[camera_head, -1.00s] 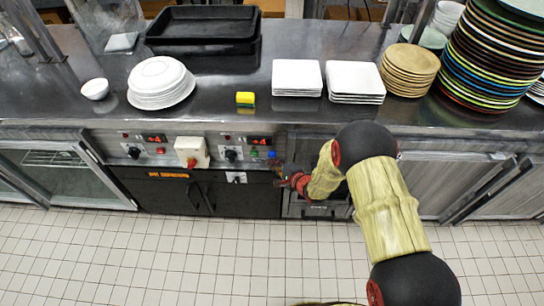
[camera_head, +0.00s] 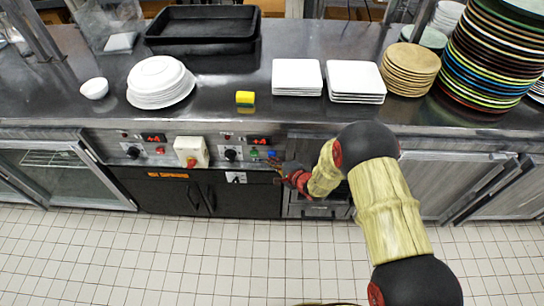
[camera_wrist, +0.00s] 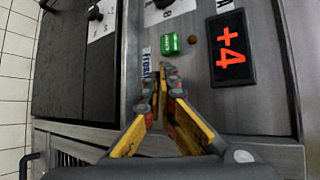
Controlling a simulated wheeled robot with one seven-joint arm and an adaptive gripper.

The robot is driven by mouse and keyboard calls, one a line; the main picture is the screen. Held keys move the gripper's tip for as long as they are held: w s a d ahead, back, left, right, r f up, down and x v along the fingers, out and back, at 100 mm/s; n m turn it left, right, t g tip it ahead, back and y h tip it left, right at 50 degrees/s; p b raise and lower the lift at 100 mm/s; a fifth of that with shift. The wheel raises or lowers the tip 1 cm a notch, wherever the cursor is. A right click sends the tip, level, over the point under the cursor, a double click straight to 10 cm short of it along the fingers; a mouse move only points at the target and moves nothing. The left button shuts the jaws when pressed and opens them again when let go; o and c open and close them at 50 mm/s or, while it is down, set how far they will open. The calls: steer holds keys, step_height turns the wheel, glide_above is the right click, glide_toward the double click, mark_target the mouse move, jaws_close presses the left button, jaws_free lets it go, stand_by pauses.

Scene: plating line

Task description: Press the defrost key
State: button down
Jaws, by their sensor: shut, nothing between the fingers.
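The control panel has a green key (camera_head: 254,153) and a blue key (camera_head: 272,154) under a red display. In the wrist view the green key (camera_wrist: 170,44) is plain, just beyond my fingertips. A label ending in "frost" (camera_wrist: 147,66) is partly covered by my fingers. The blue key is hidden behind them in that view. My gripper (camera_wrist: 172,76) is shut and empty, its tips close in front of the panel beside the green key. I cannot tell whether they touch it. In the head view my gripper (camera_head: 279,167) is just below and right of the blue key.
The red display (camera_wrist: 231,48) reads +4. A dark knob (camera_head: 230,154) and a white box with a red switch (camera_head: 191,152) sit left of the keys. Dark cabinet doors (camera_head: 205,193) are below. The counter above holds a yellow sponge (camera_head: 245,97) and stacked plates (camera_head: 355,80).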

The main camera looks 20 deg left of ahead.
steer(key=shift+w+a+b, duration=0.15)
steer(key=shift+w+b, duration=0.25)
steer(key=shift+w, duration=0.15)
stand_by(0.4)
steer(key=shift+s, duration=0.1)
stand_by(0.4)
steer(key=shift+s+d, duration=0.25)
steer(key=shift+s, duration=0.6)
steer(key=shift+s, duration=0.1)
steer(key=s, duration=0.2)
steer(key=s+d, duration=0.1)
steer(key=s, duration=0.1)
steer(key=shift+s+d, duration=0.1)
steer(key=shift+s, duration=0.25)
stand_by(0.5)
